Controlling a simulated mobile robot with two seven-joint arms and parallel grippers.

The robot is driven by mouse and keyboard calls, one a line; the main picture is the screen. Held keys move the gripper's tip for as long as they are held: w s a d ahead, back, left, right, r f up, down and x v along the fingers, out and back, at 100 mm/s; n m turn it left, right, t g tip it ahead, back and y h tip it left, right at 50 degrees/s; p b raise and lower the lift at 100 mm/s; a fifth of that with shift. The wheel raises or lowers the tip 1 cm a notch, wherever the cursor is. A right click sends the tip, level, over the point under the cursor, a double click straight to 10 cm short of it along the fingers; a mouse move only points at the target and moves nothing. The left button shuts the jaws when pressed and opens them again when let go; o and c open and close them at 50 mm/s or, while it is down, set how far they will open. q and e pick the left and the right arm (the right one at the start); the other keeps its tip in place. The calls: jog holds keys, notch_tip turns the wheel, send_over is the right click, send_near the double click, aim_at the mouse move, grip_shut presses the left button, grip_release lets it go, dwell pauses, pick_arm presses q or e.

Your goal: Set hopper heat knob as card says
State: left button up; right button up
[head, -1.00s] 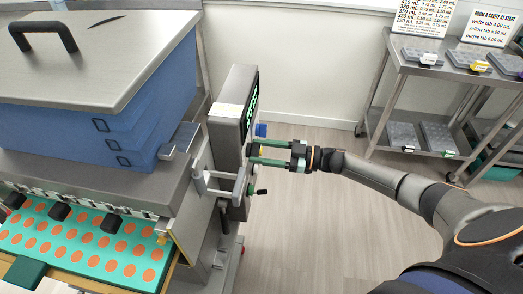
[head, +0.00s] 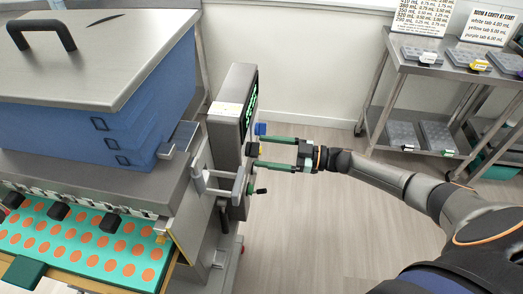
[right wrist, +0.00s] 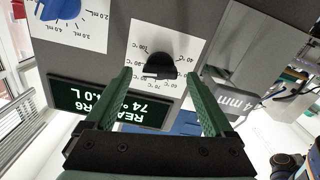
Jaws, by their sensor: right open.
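The black heat knob (right wrist: 158,66) sits on a white dial marked in °C (right wrist: 137,47) in the right wrist view; I cannot tell exactly which mark it points at. In the head view the knob (head: 252,150) is a small dark shape on the side of the grey control box (head: 228,115). My right gripper (head: 258,151) is open and empty, its green fingers facing the box. In the right wrist view its fingertips (right wrist: 168,77) lie on either side of the knob, with no clear contact. My left gripper is not in view.
A blue knob (right wrist: 58,8) with an mL scale is beside the heat dial. A lit display (right wrist: 105,103) shows 74. A lever with a dark handle (head: 261,191) juts out below the gripper. Printed cards (head: 423,17) stand on the back cart (head: 400,68). Floor right of the machine is clear.

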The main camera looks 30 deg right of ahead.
jog(key=b+v, duration=0.1)
jog(key=v, duration=0.9)
jog(key=shift+s+d, duration=0.25)
jog(key=s+a+f+m+t+h, duration=0.1)
jog(key=s+a+f+m+h, duration=0.35)
jog(key=a+f, duration=0.3)
jog(key=s+a+f+m+t+h, duration=0.1)
jog(key=s+a+f+m+h, duration=0.35)
jog(key=a, duration=0.45)
jog(key=s+a+f+m+g+h, duration=0.1)
jog(key=s+f+g+h, duration=0.2)
jog(key=s+f, duration=0.2)
jog(key=shift+s+a+f+m+g, duration=0.25)
jog(key=shift+s+a+m+g, duration=0.1)
jog(key=shift+s, duration=0.7)
